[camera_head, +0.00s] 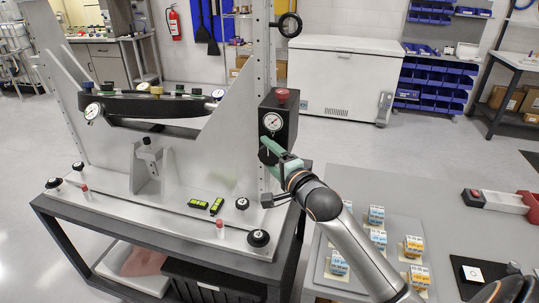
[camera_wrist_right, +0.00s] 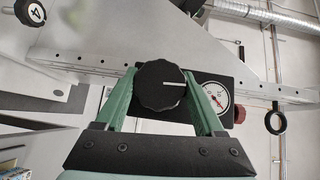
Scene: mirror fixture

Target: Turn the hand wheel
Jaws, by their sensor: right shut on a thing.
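The hand wheel (camera_wrist_right: 160,85) is a black, scalloped knob with a white line on its face, pointing right in the right wrist view. My right gripper (camera_wrist_right: 160,80) has a green finger on either side of it and is shut on it. My left gripper is not in view.
The metal fixture plate (camera_head: 170,215) stands on a dark cart and carries several black knobs, such as one at its front corner (camera_head: 258,238). A grey table (camera_head: 450,220) with small boxes is below my right arm. A white chest freezer (camera_head: 340,80) stands behind.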

